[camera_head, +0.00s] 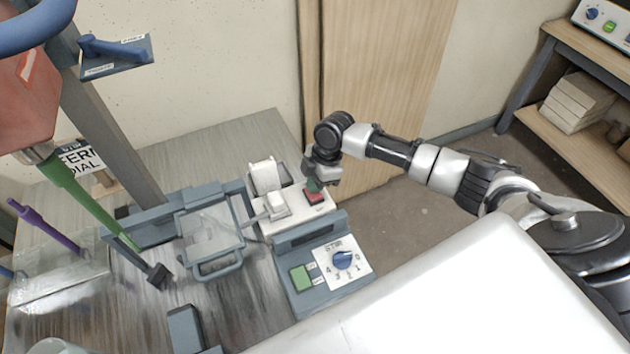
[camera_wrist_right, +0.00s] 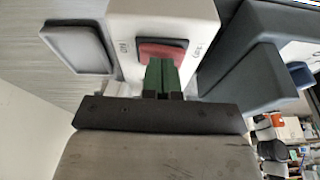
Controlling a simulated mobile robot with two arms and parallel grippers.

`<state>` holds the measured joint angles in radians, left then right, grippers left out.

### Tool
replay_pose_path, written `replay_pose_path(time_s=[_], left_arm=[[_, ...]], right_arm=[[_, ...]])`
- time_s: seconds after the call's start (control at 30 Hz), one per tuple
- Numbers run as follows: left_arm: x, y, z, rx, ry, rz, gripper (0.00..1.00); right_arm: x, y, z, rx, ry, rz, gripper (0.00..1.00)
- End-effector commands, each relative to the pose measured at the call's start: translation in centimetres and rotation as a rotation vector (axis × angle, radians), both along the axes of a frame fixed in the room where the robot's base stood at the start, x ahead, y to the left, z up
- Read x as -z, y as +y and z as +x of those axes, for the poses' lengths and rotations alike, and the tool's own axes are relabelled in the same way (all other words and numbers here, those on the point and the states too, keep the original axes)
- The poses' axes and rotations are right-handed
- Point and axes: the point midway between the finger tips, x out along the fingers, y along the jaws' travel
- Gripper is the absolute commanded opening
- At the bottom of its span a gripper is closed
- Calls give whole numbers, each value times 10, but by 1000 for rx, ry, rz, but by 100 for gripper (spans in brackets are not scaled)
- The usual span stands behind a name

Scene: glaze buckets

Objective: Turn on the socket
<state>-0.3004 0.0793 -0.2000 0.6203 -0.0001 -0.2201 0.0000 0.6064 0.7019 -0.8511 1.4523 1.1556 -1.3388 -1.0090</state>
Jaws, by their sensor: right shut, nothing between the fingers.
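The socket (camera_head: 290,207) is a white block with a red rocker switch (camera_head: 314,196) and a white plug on it, standing on the grey table. My right gripper (camera_head: 314,186) is above the switch, shut with nothing in it. In the right wrist view, its green fingertips (camera_wrist_right: 161,78) are together at the edge of the red switch (camera_wrist_right: 163,53), seemingly touching or very close to it. Small markings stand on both sides of the switch on the white housing (camera_wrist_right: 190,14). My left gripper is not seen.
A grey stirrer control box (camera_head: 322,262) with a blue dial and green button stands in front of the socket. A grey frame with a clear panel (camera_head: 212,236) is to the left. A wooden shelf (camera_head: 570,130) stands at the far right.

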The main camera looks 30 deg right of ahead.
Motion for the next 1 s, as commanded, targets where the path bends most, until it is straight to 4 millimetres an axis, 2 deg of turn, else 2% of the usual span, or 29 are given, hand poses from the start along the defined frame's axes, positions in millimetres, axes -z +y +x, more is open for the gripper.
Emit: replay_pose_path(time_s=[0.13, 0.23, 0.5, 0.7, 1.0], left_arm=[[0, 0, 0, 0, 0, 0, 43], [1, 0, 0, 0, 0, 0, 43], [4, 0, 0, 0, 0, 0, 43], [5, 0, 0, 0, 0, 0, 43], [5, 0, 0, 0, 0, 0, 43]], right_arm=[[-5, -2, 1, 1, -2, 0, 0], [-16, -6, 1, 1, -3, -1, 0], [-68, -21, 1, 1, -4, -1, 0], [-96, -29, 1, 0, -2, 0, 0], [-104, -31, 1, 0, 1, 0, 0]])
